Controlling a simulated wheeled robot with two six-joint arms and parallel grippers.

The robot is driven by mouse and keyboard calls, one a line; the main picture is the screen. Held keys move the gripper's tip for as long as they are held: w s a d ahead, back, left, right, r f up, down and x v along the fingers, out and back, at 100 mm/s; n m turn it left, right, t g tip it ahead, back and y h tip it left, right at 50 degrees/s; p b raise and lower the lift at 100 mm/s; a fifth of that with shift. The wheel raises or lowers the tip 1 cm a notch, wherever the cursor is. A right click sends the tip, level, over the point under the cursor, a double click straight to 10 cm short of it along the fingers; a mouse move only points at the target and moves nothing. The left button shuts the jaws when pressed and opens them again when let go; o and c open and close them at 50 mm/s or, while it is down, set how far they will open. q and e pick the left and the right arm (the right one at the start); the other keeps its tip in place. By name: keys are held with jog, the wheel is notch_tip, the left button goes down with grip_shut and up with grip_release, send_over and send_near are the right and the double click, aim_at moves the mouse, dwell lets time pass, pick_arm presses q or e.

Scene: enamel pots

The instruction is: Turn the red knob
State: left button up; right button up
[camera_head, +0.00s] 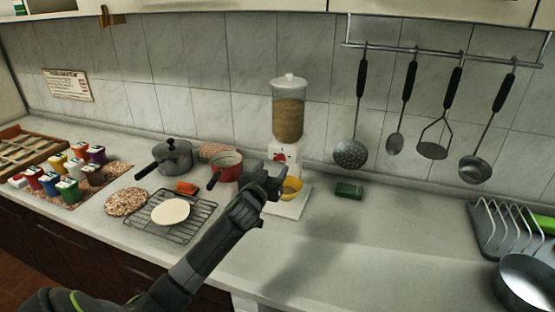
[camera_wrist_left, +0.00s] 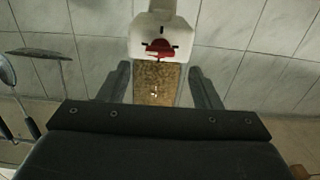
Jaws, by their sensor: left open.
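The red knob (camera_head: 280,157) is on the white front of a dispenser, below its clear container of brown grain (camera_head: 289,118). In the left wrist view the picture is upside down, and the red knob (camera_wrist_left: 159,46) shows on the white housing (camera_wrist_left: 150,25) with the grain container (camera_wrist_left: 160,84) below it. My left gripper (camera_head: 270,176) is open and empty in front of the dispenser, partly covering its lower part. In the left wrist view its two fingers (camera_wrist_left: 159,70) stand either side of the container, with the knob just beyond their tips. Contact with the knob cannot be seen.
A yellow bowl (camera_head: 292,187) stands on the dispenser's white base (camera_head: 290,206). A red pot (camera_head: 226,167), a grey pot (camera_head: 174,157) and a wire rack (camera_head: 196,222) are to the left. A green sponge (camera_head: 348,190) lies right. The counter's right middle is clear.

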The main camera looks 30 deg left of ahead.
aim_at(279, 160)
pick_arm(q)
jog(key=shift+p+x, duration=0.4)
jog(key=shift+x, duration=2.4)
jog(key=c, duration=1)
jog(key=shift+d+m, duration=0.1)
jog(key=shift+m, duration=0.3)
